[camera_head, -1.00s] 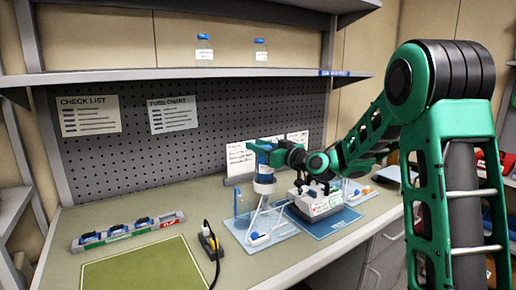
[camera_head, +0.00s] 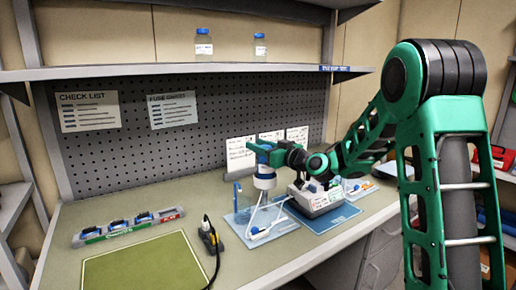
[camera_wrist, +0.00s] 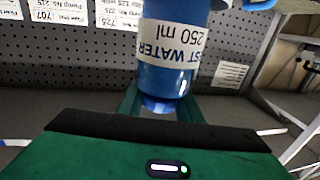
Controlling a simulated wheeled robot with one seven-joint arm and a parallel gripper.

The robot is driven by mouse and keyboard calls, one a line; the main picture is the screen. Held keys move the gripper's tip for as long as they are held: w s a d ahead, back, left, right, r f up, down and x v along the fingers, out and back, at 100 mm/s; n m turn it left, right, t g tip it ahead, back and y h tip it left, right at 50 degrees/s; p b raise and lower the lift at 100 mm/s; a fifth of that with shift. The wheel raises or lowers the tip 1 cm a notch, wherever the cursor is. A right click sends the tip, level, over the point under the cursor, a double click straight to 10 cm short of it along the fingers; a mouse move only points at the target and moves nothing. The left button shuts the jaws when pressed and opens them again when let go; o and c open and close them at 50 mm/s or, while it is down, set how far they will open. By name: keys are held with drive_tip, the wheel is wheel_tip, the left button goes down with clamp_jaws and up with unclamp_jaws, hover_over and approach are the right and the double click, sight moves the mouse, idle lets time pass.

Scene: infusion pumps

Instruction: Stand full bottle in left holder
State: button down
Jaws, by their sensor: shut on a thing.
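My gripper (camera_head: 262,155) is shut on a bottle (camera_head: 264,182) above the left part of the pump area. The bottle has a white label band and hangs below the gripper over a pale blue tray (camera_head: 286,228). In the wrist view the bottle (camera_wrist: 172,45) shows blue, with a label reading "TEST WATER 250 ml" upside down in the picture. Its narrower blue end is between the green fingers (camera_wrist: 160,104). A blue upright (camera_head: 237,197) stands at the tray's left. I cannot tell whether the bottle touches any holder.
A white pump (camera_head: 318,199) sits on a darker blue mat (camera_head: 325,219) to the right. A clear tube curves over the pale tray. A black plug with a cable (camera_head: 209,238) lies left of it. Another bottle (camera_head: 204,43) stands on the shelf. The green mat (camera_head: 145,265) is clear.

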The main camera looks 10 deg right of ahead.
drive_tip(key=shift+f, duration=0.55)
idle(0.4)
drive_tip(key=c, duration=0.8)
unclamp_jaws()
wheel_tip(320, 180, up, 7)
idle(0.9)
drive_tip(key=shift+s+d, duration=0.1)
idle(0.5)
